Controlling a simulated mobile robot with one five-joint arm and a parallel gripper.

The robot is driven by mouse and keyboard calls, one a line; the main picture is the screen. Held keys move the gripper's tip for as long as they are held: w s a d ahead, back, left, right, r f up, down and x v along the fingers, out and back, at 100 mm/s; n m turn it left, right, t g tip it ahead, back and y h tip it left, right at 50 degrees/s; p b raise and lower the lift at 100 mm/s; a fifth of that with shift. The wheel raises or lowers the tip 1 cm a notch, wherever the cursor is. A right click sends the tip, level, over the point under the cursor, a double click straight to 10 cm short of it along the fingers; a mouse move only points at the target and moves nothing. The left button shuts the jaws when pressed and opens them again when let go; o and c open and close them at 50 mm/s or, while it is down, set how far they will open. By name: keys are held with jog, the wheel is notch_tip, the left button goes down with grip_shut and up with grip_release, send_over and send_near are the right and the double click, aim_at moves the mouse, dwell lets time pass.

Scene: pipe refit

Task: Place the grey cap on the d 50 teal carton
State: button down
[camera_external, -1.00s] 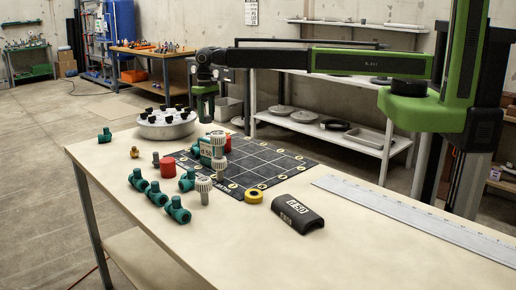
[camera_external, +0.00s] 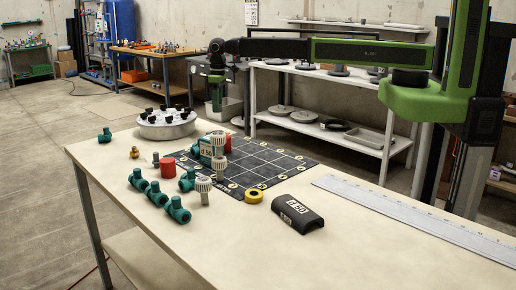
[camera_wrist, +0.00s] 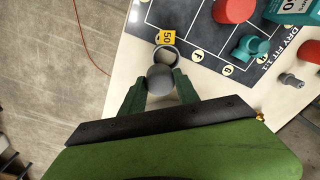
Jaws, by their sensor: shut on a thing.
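My gripper (camera_external: 217,106) is raised above the far side of the bench in the outside view. In the wrist view my gripper (camera_wrist: 160,84) is shut on the round grey cap (camera_wrist: 160,78). A ring with a yellow "50" tag (camera_wrist: 168,36) shows just beyond the cap; I cannot tell whether it belongs to it. The cap is hard to make out in the outside view. The teal carton marked d 50 (camera_external: 206,150) stands on the black mat, partly hidden by a white-grey fitting. Its edge shows at the wrist view's top right (camera_wrist: 300,8). The cap is apart from it.
The black gridded mat (camera_external: 262,160) lies around the carton. A round grey tray (camera_external: 165,131) stands behind. Red cylinders (camera_external: 168,165), teal tees (camera_external: 178,211), a yellow ring (camera_external: 254,197) and a black saddle (camera_external: 300,213) stand nearby.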

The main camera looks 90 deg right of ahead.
jog(key=s+a+r+n+p, duration=0.3)
jog(key=a+r+n+p, duration=0.2)
jog(key=a, duration=0.4)
jog(key=s+a+r+n+p, duration=0.3)
jog(key=a+r+n+p, duration=0.25)
jog(key=a, duration=0.35)
jog(key=shift+t+y, duration=0.3)
jog(key=shift+y, duration=0.1)
jog(key=w+a+f+b, duration=0.1)
jog(key=a+f+b, duration=0.1)
jog(key=a, duration=0.1)
jog(key=w+a+f+b, duration=0.2)
jog(key=a+b, duration=0.1)
jog(key=w+a+f+b, duration=0.1)
jog(key=a+f+b, duration=0.1)
jog(key=a+f, duration=0.1)
jog(key=shift+w+a+f+b, duration=0.15)
jog(key=shift+a+b, duration=0.25)
jog(key=shift+a, duration=0.5)
notch_tip(320, 180, down, 4)
jog(key=b, duration=0.4)
jog(key=shift+f, duration=0.1)
jog(key=shift+r, duration=0.2)
jog(key=shift+f, duration=0.1)
jog(key=c, duration=0.9)
grip_release()
